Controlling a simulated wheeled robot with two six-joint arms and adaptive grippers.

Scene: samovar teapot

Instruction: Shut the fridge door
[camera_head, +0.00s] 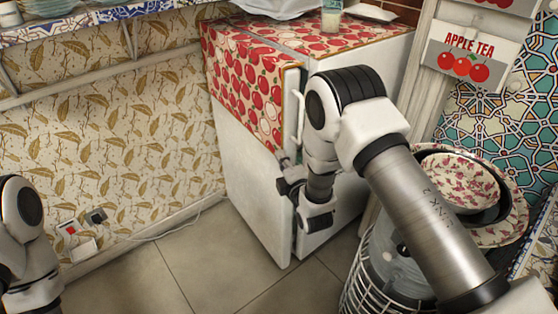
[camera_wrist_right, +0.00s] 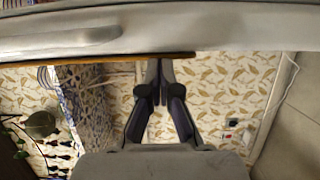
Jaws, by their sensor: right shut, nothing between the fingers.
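The white fridge (camera_head: 247,170) stands against the wall in the middle of the head view, with a red fruit-patterned cloth over its top and upper side. A pale vertical handle (camera_head: 300,108) shows near its front corner. A narrow dark gap runs down beside that corner; how far the door stands open is hard to tell. My right gripper (camera_head: 284,187) is at this corner, partly hidden by my arm. In the right wrist view its fingers (camera_wrist_right: 158,68) are together and empty, tips close to a brown-edged white fridge panel (camera_wrist_right: 225,28); contact is unclear. Only my left arm shows, at left.
A wire basket (camera_head: 362,275) and patterned bowls (camera_head: 455,182) stand to the right, close to my right arm. A glass (camera_head: 331,18) stands on the fridge top. A wall socket with a cable (camera_head: 165,235) is at lower left. The tiled floor (camera_head: 190,270) before the fridge is clear.

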